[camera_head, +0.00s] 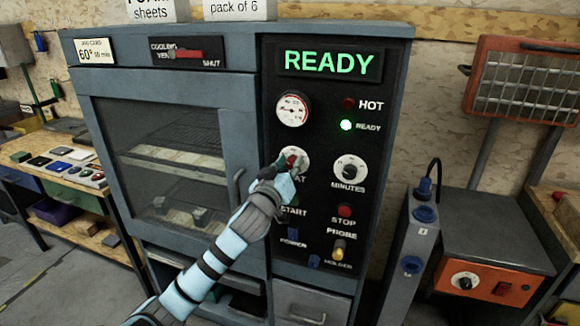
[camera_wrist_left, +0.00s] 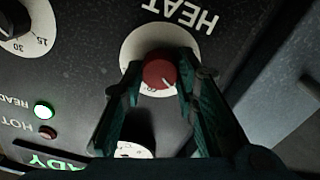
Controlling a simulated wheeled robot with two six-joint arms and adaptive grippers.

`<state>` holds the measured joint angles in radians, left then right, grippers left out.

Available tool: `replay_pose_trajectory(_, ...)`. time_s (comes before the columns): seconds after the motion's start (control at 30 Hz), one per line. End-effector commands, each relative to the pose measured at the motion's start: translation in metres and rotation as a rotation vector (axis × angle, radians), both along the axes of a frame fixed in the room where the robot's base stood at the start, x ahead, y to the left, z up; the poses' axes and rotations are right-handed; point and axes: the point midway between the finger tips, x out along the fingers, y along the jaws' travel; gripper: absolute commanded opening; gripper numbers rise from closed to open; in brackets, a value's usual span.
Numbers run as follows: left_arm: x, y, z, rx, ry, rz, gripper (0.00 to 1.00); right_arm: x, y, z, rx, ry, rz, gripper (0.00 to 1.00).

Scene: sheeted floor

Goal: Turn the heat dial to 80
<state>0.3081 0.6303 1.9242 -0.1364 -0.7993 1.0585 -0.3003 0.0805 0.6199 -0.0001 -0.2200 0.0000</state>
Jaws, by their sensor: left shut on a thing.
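The heat dial (camera_wrist_left: 160,72) is a red knob on a round white scale plate, marked HEAT, on the oven's black control panel (camera_head: 325,225). In the head view the heat dial (camera_head: 289,160) is partly covered by my left gripper (camera_head: 285,168). My left gripper (camera_wrist_left: 162,82) is shut on the red knob, one finger on each side of it. The knob has a small white pointer line. Most scale numbers are hidden by the fingers, so I cannot tell the setting. My right gripper does not show.
The minutes dial (camera_head: 349,169) is to the right of the heat dial. A round gauge (camera_head: 292,109) is above it. The display (camera_head: 331,63) reads READY and a green lamp (camera_head: 346,125) is lit. The oven door handle (camera_head: 238,187) is close to my left arm.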

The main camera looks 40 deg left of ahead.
Motion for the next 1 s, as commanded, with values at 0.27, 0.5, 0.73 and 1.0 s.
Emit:
replay_pose_trajectory(0.27,0.000,0.000,0.002,0.087,0.031,0.000,0.00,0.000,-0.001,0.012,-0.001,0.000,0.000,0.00)
replay_pose_trajectory(0.5,0.000,-0.001,0.003,0.256,0.094,0.001,0.00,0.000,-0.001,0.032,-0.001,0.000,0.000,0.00)
replay_pose_trajectory(0.73,0.000,-0.001,0.003,0.461,0.165,0.000,0.00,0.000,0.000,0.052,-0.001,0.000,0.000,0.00)
replay_pose_trajectory(1.0,0.000,-0.001,0.003,0.704,0.250,0.000,0.00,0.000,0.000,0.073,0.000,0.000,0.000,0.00)
